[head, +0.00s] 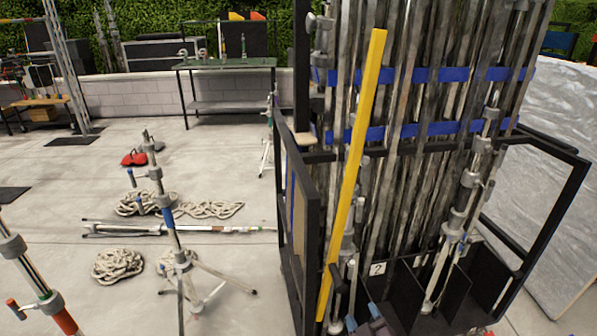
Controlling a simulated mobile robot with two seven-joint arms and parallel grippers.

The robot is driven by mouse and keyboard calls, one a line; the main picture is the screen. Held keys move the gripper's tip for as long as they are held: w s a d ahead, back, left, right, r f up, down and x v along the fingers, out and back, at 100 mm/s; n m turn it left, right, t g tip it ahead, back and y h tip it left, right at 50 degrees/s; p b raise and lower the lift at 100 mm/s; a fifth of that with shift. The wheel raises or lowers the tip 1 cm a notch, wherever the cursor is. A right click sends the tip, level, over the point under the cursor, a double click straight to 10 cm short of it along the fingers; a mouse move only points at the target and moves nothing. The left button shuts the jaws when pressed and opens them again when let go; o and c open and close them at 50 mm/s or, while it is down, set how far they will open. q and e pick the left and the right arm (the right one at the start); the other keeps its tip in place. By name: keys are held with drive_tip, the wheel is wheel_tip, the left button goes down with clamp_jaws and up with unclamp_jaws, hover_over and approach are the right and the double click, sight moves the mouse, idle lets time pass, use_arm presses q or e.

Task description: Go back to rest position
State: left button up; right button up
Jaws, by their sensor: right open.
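My right gripper (368,322) shows only as a small part at the bottom edge, low in front of the black cart (299,225). It is open, and I see nothing held in it. Most of it and its arm are out of frame or hard to tell from the cart's parts. My left gripper is not in view. The cart holds many upright metal poles (400,100) behind blue straps (440,75). A long yellow bar (354,160) leans upright along the cart's left front.
A light stand (170,225) stands left of the cart, with another stand (40,285) at lower left. Coiled ropes (118,265) and a lying stand (120,229) are on the floor. A green-topped table (230,64) stands behind.

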drive_tip(key=s+d+f+m+g, duration=0.1)
drive_tip(key=s+d+f+m, duration=0.1)
drive_tip(key=s+d, duration=0.2)
drive_tip(key=s+d+f+m+g+h, duration=0.1)
drive_tip(key=s+d, duration=0.3)
drive_tip(key=s, duration=0.7)
drive_tip(key=s+d+f+m+g+h, duration=0.1)
drive_tip(key=s+d+f+m+g, duration=0.1)
drive_tip(key=s, duration=0.6)
drive_tip(key=shift+s+d+f+m+g, duration=0.25)
drive_tip(key=shift+d+f+m+g, duration=0.15)
drive_tip(key=shift+d+m+g, duration=0.5)
drive_tip(key=shift+d, duration=0.3)
drive_tip(key=shift+c, duration=0.5)
